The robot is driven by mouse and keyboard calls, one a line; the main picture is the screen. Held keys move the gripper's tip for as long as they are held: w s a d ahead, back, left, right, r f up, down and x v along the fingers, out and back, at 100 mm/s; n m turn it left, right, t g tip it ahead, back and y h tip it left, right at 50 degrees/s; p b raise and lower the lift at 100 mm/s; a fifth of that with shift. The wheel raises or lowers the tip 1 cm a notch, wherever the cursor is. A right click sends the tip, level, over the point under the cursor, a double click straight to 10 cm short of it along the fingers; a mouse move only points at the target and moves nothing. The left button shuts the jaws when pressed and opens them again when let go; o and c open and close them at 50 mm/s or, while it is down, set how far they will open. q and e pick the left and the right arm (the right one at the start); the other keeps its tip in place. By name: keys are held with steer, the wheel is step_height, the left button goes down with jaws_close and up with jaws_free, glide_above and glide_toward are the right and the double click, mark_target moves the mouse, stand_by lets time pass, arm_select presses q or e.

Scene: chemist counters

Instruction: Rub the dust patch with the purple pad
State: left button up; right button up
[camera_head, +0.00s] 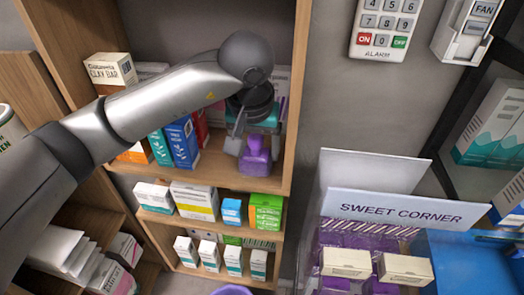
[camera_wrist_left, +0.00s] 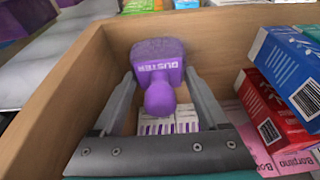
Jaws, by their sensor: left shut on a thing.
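The purple pad (camera_head: 255,158) is a block with a rounded knob, and its side reads "DUSTER" in the left wrist view (camera_wrist_left: 158,66). My left gripper (camera_head: 254,140) is shut on it, with one finger on each side of the knob in the left wrist view (camera_wrist_left: 158,82). The pad is at the front right part of the middle shelf board (camera_head: 216,168). I cannot tell whether it touches the board. A greyish, fuzzy area borders the pad's far side in the wrist view; I cannot tell whether it is dust. No dust patch shows clearly. My right gripper is not in view.
Blue and red boxes (camera_head: 183,142) stand left of the pad on the same shelf. The shelf's wooden side wall (camera_head: 292,110) is close on the right. Smaller boxes (camera_head: 195,200) fill the shelf below. A "SWEET CORNER" display (camera_head: 400,207) stands at right.

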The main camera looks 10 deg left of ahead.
arm_select(q)
steer(key=shift+a+f+b, duration=0.2)
steer(key=shift+a+b, duration=0.45)
steer(key=shift+a, duration=1.1)
steer(key=shift+w+a+r+b, duration=0.15)
steer(key=shift+a+b, duration=0.3)
steer(key=shift+a, duration=0.85)
step_height(320, 180, up, 6)
steer(key=p, duration=0.3)
steer(key=shift+d+r, duration=0.1)
steer(key=shift+r, duration=0.05)
